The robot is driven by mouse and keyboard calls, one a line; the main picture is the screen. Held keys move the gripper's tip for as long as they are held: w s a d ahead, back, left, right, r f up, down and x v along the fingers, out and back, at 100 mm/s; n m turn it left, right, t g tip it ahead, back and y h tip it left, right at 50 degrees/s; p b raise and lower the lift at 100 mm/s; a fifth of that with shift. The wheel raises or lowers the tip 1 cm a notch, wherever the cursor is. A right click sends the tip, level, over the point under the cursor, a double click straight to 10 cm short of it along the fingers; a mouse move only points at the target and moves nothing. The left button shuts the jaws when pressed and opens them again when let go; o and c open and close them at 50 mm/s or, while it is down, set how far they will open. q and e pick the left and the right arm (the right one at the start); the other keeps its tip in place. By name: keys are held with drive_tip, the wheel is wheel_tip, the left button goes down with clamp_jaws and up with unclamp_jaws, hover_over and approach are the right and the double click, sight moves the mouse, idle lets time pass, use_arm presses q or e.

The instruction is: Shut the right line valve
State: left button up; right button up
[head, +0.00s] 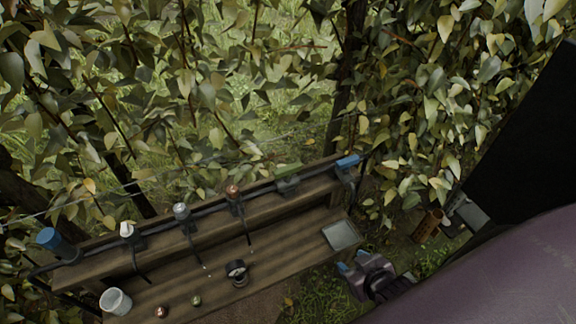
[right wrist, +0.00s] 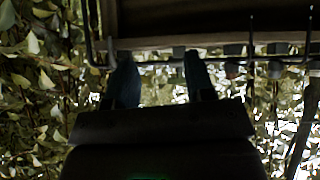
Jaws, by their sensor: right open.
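The right line valve shows as a blue handle (head: 348,161) at the right end of the dark line along the bench's raised back shelf. Its exact turn is too small to tell. My right gripper (head: 354,262), with blue fingertips, is in front of the bench's right end, well below the blue handle in the head view and apart from it. In the right wrist view its two dark fingers (right wrist: 161,75) stand apart with nothing between them. The valve cannot be made out in that view. My left gripper is not in view.
The wooden bench (head: 285,248) carries a white cup (head: 116,301), a round dark gauge-like thing (head: 237,272), a red fruit (head: 161,312), a green fruit (head: 196,300) and a pale square plate (head: 341,235). Another blue fitting (head: 47,238) is at the far left. Leaves crowd behind.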

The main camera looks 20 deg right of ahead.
drive_tip(key=a+r+n+g+y, duration=0.2)
drive_tip(key=a+r+n+g, duration=0.1)
drive_tip(key=a+r+g, duration=0.25)
drive_tip(key=w+a+n+g+y, duration=0.3)
drive_tip(key=w+a+n, duration=0.3)
drive_tip(key=w+n, duration=0.3)
drive_tip(key=n+g, duration=0.1)
drive_tip(key=n, duration=0.4)
approach(287, 168)
drive_tip(key=x, duration=0.9)
drive_tip(key=shift+f+b, duration=0.1)
drive_tip(key=shift+b, duration=0.25)
clamp_jaws()
